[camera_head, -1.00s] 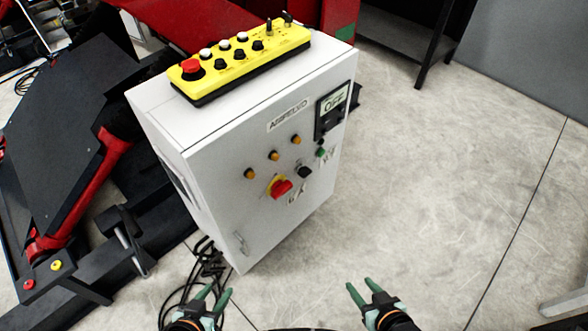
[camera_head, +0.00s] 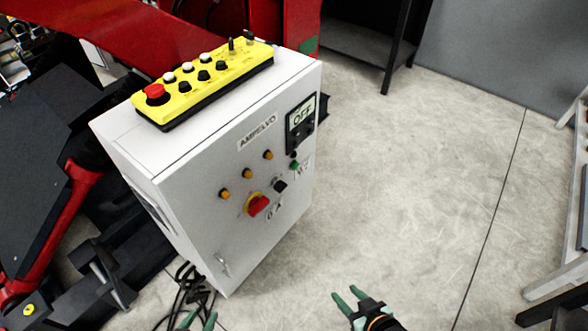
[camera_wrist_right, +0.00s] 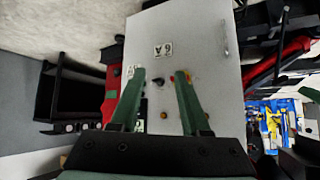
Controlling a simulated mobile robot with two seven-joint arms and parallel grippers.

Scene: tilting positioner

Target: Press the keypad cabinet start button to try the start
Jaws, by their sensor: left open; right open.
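The white control cabinet (camera_head: 190,215) stands left of centre in the head view, and its front also shows in the right wrist view (camera_wrist_right: 205,45). Its front has a small green button (camera_head: 294,165) below a dark panel (camera_head: 300,125) whose display reads OFF. A black knob (camera_head: 280,187) and a red-and-yellow rotary switch (camera_head: 258,205) sit lower left of the green button. My right gripper (camera_head: 346,299) is open and empty, low in front of the cabinet, fingers towards it in the wrist view (camera_wrist_right: 160,72). My left gripper (camera_head: 197,318) is open at the bottom edge, partly cut off.
A yellow button box (camera_head: 205,88) with a red mushroom button lies on the cabinet top. Red and black machinery (camera_head: 75,200) stands at left, with black cables (camera_head: 185,290) on the floor. Clear concrete floor (camera_head: 410,190) lies right of the cabinet. A grey frame (camera_head: 560,285) is at far right.

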